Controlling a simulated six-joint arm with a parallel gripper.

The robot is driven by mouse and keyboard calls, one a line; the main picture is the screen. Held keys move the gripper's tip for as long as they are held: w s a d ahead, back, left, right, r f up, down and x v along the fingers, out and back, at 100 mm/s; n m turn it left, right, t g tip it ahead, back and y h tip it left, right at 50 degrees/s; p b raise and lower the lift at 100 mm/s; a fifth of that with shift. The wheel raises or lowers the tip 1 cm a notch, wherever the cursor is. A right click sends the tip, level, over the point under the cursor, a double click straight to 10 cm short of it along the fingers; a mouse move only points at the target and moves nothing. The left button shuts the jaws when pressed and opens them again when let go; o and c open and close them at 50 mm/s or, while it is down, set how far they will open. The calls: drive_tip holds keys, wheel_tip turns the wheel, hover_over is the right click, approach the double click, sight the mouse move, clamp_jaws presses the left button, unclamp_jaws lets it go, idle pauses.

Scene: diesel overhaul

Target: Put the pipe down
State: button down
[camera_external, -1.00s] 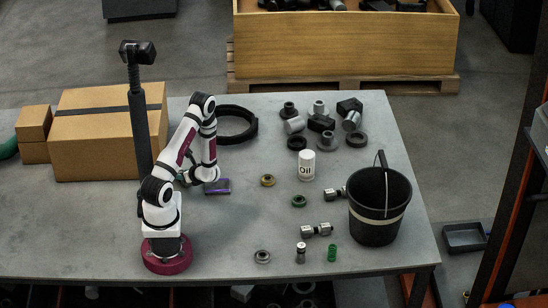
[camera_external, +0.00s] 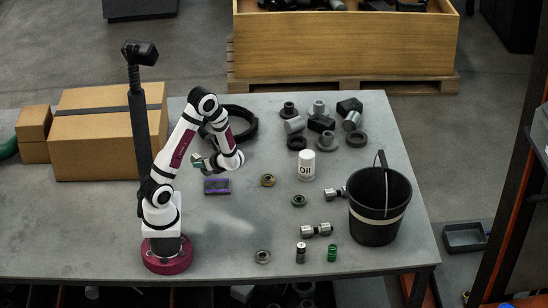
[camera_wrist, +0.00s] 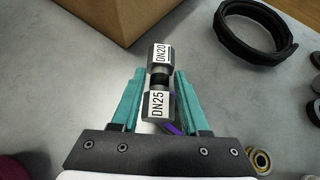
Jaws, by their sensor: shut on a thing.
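The pipe (camera_wrist: 159,83) is a short grey metal fitting with a dark middle and white labels reading DN20 and DN25. It sits between the teal fingers of my gripper (camera_wrist: 160,88), which are shut on it. In the external view my gripper (camera_external: 197,162) is above the table, near the purple-and-black block; the pipe is too small and covered to make out clearly there. The purple block (camera_external: 217,186) lies on the table just below and right of my gripper. Its purple edge also shows past the pipe in the wrist view (camera_wrist: 173,128).
A cardboard box (camera_external: 105,145) stands left and a black ring (camera_external: 243,125) lies behind my arm. The table (camera_external: 225,255) is bare in front of the block.

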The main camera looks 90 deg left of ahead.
drive_tip(key=shift+w+d+r, duration=0.45)
drive_tip(key=shift+w, duration=0.15)
drive_tip(key=w+d+r+m+t+y, duration=0.1)
drive_tip(key=w+d+r+m+t, duration=0.25)
drive_tip(key=w, duration=0.75)
drive_tip(key=w+d+r+m+t, duration=0.2)
drive_tip(key=w+r+m, duration=0.15)
drive_tip(key=w, duration=0.75)
drive_tip(key=w+d+r+m+t+y, duration=0.1)
drive_tip(key=w+d+r+m+t, duration=0.2)
drive_tip(key=w, duration=0.8)
drive_tip(key=w+d+r+m+t+h, duration=0.3)
drive_tip(key=w+d+r+m+t, duration=0.15)
drive_tip(key=w+d+r, duration=0.5)
drive_tip(key=w+d+r+m+t+h, duration=0.4)
drive_tip(key=w+d+r+m, duration=0.25)
drive_tip(key=d+r, duration=0.65)
drive_tip(key=w+a+f, duration=0.5)
drive_tip(key=a+f, duration=0.2)
drive_tip(key=f, duration=0.5)
drive_tip(key=shift+a+f+n, duration=0.15)
drive_tip(key=shift+a+n, duration=0.25)
